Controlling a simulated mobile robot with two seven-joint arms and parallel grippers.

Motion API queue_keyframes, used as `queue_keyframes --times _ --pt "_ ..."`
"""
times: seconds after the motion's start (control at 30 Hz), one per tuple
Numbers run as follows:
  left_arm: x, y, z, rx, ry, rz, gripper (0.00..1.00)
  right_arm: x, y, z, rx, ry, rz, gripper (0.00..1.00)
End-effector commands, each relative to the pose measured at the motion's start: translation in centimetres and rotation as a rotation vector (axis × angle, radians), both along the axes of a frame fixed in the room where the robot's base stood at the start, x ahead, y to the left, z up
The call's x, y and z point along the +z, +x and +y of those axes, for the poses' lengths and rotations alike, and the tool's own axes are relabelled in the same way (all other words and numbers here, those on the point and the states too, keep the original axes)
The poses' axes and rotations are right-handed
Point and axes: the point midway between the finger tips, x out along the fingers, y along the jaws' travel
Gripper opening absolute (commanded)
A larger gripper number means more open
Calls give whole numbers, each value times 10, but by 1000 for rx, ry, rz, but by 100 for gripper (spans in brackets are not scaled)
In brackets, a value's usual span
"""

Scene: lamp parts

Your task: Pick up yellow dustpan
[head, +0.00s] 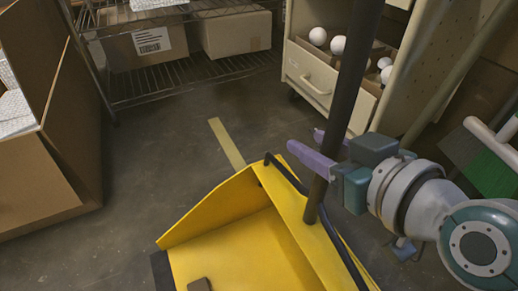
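The yellow dustpan (215,217) is at the bottom centre of the head view, and its lower part is cut off by the frame. Its long dark handle (352,75) rises up and slightly right, past the top edge. My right gripper (318,152) reaches in from the right, with one purple finger in front of the handle and the other behind it. The fingers look shut on the handle, a little above the pan. I cannot tell whether the pan touches the floor. My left gripper is not in view.
A small brown piece (199,285) lies in the pan. A wire shelf (180,72) with boxes stands behind, a large cardboard box (40,185) at left. A cream drawer cabinet (310,75) with white balls is behind the handle. A green broom (490,172) is at right. Open floor (150,150) lies left of the pan.

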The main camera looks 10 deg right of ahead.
Motion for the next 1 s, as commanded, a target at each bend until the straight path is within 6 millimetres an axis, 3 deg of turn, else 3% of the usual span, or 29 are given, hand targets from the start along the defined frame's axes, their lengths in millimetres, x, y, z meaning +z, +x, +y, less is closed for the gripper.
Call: queue_keyframes --times 0.03,0.37,1.0 --pt "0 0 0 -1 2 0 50 0 0 0 0 0 0 36" --pt "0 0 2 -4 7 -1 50 0 0 0 0 0 0 0" --pt "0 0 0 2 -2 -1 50 0 0 0 0 -1 0 0"
